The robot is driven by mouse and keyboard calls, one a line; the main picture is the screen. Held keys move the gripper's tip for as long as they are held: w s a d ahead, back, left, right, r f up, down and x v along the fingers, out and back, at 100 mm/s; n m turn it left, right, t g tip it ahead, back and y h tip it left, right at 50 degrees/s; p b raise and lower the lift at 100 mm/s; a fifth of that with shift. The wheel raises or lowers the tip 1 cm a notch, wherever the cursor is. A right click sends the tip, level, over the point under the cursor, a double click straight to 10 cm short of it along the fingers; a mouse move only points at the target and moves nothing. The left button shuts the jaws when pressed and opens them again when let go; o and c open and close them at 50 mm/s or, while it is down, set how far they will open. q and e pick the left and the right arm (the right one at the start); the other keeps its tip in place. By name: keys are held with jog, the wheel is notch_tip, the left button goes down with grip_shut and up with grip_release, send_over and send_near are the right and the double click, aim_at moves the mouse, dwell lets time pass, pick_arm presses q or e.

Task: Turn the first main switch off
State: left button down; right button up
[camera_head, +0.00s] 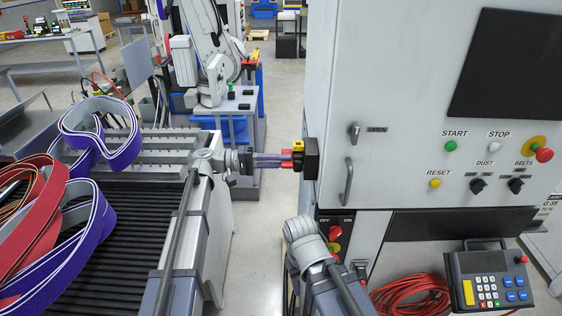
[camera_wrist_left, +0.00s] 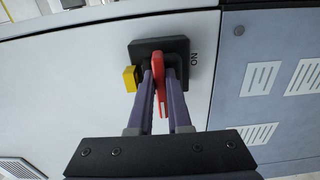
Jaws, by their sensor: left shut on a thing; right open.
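The main switch has a black square housing (camera_head: 311,158) on the left side of the grey machine cabinet, with a red handle (camera_head: 287,165) and a yellow tab (camera_head: 298,146). My left gripper (camera_head: 283,160) reaches it from the left and is shut on the red handle. In the left wrist view, the purple fingers (camera_wrist_left: 161,95) lie on both sides of the red handle (camera_wrist_left: 159,72), which stands out from the black plate (camera_wrist_left: 176,45). An "ON" label is right of the plate. My right arm is low in the head view; its fingers do not show.
The cabinet front (camera_head: 400,90) carries buttons, knobs and a door handle (camera_head: 348,182). Another red switch (camera_head: 335,233) sits below it. A control pendant (camera_head: 490,281) and red cable coil (camera_head: 413,297) are at lower right. A black conveyor (camera_head: 125,235) with belts is at left.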

dwell(0.3)
pick_arm(q)
jog(key=c, duration=0.9)
grip_release()
jog(key=shift+o, duration=0.2)
jog(key=a, duration=0.8)
jog(key=s+d+f+m+g+y, duration=0.1)
jog(key=s+d+f+y, duration=0.35)
jog(key=s+f, duration=0.3)
jog(key=s+d+f+g+y, duration=0.1)
jog(key=s+d+f+y, duration=0.35)
jog(key=s+f, duration=0.3)
jog(key=s+a+f+m+t+y, duration=0.1)
jog(key=s+a+f+m+y, duration=0.1)
jog(key=s+a+f+y, duration=0.4)
jog(key=s+f+y, duration=0.1)
jog(key=s+y, duration=0.3)
jog(key=shift+s+a+f+m+t, duration=0.2)
jog(key=shift+s+m+t, duration=0.1)
jog(key=shift+t, duration=0.1)
